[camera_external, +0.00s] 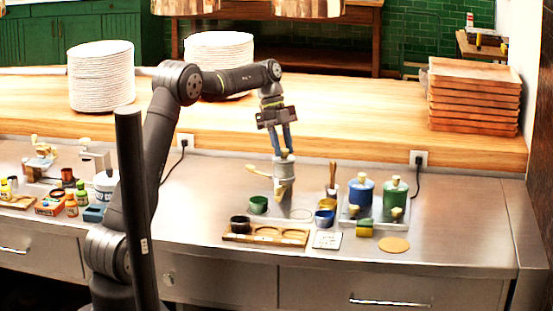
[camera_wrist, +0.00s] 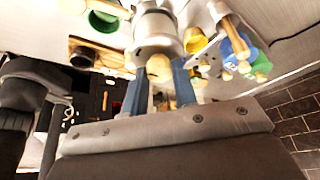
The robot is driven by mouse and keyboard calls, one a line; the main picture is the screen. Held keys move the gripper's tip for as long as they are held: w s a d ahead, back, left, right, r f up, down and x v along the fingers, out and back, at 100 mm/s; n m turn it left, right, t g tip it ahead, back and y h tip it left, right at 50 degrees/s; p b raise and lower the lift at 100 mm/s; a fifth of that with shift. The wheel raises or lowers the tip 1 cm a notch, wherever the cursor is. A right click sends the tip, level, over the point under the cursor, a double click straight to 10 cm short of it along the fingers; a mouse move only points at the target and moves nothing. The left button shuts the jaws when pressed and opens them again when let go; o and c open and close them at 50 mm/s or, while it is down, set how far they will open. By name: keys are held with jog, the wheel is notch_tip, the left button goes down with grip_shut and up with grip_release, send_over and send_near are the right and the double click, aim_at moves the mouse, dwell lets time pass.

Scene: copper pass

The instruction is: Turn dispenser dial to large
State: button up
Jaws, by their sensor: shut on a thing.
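The dispenser (camera_external: 284,169) is a grey metal cylinder standing on the steel counter, with pale wooden parts on its left and front. A pale round knob (camera_external: 284,154), which looks like its dial, sits on top. My gripper (camera_external: 283,148) reaches down from above with its two blue fingers shut on this knob. In the wrist view, my gripper (camera_wrist: 160,75) has one finger on each side of the knob (camera_wrist: 158,66), with the dispenser (camera_wrist: 156,30) behind it. Size marks on the dial cannot be made out.
A green cup (camera_external: 258,205), a dark cup (camera_external: 240,225) on a wooden tray (camera_external: 268,240) and a blue cup (camera_external: 324,217) stand close in front. Blue (camera_external: 361,193) and green (camera_external: 395,195) canisters stand to the right. The counter's far right is clear.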

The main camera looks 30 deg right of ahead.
dwell(0.4)
jog(key=o, duration=1)
jog(key=v, duration=1.2)
jog(key=shift+s+d, duration=0.1)
jog(key=x, duration=1.2)
